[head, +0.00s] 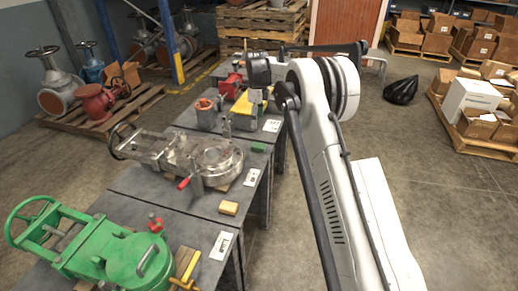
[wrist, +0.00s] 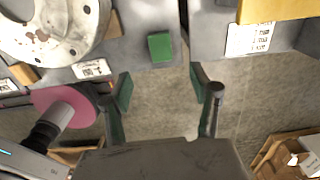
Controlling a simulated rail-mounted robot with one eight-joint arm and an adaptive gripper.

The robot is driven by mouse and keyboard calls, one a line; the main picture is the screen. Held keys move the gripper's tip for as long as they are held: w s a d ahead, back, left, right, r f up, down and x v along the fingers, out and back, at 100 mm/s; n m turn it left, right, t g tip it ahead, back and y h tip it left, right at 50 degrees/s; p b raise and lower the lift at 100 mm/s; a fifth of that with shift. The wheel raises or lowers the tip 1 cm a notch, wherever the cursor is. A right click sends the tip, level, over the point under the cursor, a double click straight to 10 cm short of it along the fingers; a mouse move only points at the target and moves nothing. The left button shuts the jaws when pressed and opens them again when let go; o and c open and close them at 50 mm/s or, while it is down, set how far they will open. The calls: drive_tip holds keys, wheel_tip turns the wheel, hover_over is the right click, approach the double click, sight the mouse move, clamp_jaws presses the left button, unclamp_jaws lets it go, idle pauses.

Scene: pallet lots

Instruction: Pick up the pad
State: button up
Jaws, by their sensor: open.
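A small green block (wrist: 160,46), which I take to be the pad, lies on the edge of a grey bench (wrist: 128,55). In the head view the green pad (head: 259,148) lies at the bench's right edge, beyond the grey valve. My gripper (wrist: 163,92) is open and empty in the wrist view, its two dark fingers spread. The pad appears just above the gap between the fingertips, apart from them. Bare floor shows between the fingers. In the head view my arm hides part of the scene, and I cannot make out the fingers.
A grey valve (head: 215,162) with a round flange (wrist: 60,25) stands left of the pad. White label cards (wrist: 91,69) lie on the benches. A tan block (head: 228,208) and green valve (head: 110,250) are nearer. A gap separates the bench from another on the right.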

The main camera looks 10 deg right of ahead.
sight(258, 145)
wheel_tip(258, 145, down, 14)
drive_tip(key=b, duration=0.3)
drive_tip(key=shift+d+r, duration=0.1)
drive_tip(key=shift+r, duration=0.05)
drive_tip(key=c, duration=1.1)
wheel_tip(258, 145, up, 10)
drive_tip(key=p, duration=0.2)
